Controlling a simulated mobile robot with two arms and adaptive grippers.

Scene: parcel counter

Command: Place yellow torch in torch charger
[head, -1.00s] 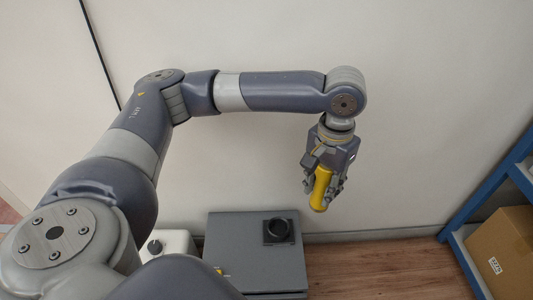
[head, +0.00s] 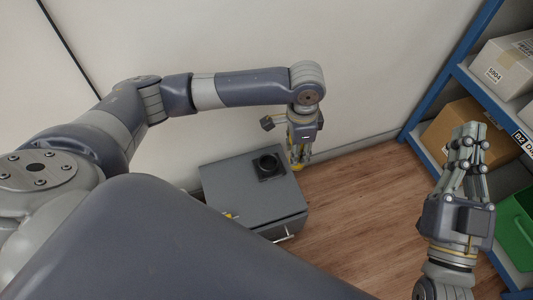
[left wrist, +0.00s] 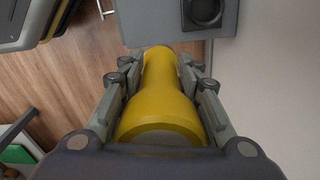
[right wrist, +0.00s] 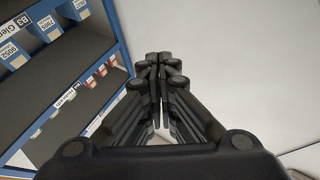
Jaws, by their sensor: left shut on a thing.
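The yellow torch (left wrist: 160,95) is between the fingers of my left gripper (left wrist: 160,75), which is shut on it. In the head view my left gripper (head: 299,158) is just right of the torch charger, and only a little yellow of the torch (head: 297,163) shows. The torch charger (head: 268,165) is a black square block with a round socket, on top of a grey cabinet (head: 235,195). The charger (left wrist: 204,10) also shows at the top of the left wrist view, beyond the torch and to its right. My right gripper (head: 468,150) is shut and empty; its fingers meet in the right wrist view (right wrist: 158,65).
A blue-framed shelf (head: 437,88) stands at the right with cardboard boxes (head: 455,125) and a green bin (head: 518,225). The pale wall (head: 385,60) is close behind the cabinet. Wooden floor (head: 350,200) is clear between cabinet and shelf.

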